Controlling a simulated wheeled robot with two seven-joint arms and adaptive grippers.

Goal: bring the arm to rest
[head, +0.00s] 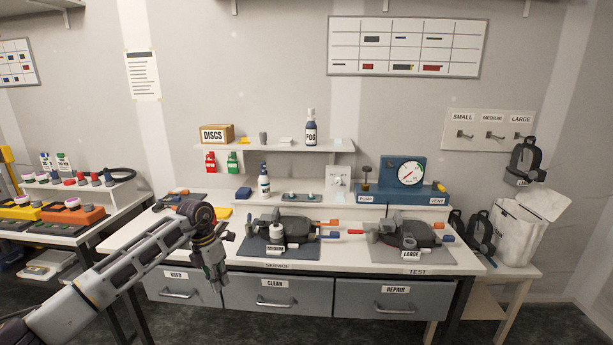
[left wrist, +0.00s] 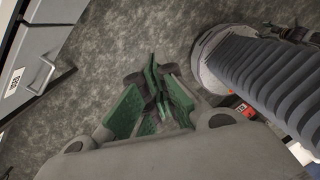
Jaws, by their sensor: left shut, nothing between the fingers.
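My left arm comes in from the left in the head view. Its gripper (head: 216,284) hangs pointing down in front of the bench's front edge, by the drawer labelled USED. In the left wrist view the green-padded fingers (left wrist: 160,98) are together with nothing between them, above the grey floor. My right gripper is not in either view.
The bench (head: 345,264) carries a MEDIUM device (head: 290,228) on the SERVICE mat and a LARGE device (head: 408,232) on the TEST mat. Drawers (head: 276,296) are shut below. A side table with coloured parts (head: 75,215) stands left. A white bin (head: 518,232) stands right.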

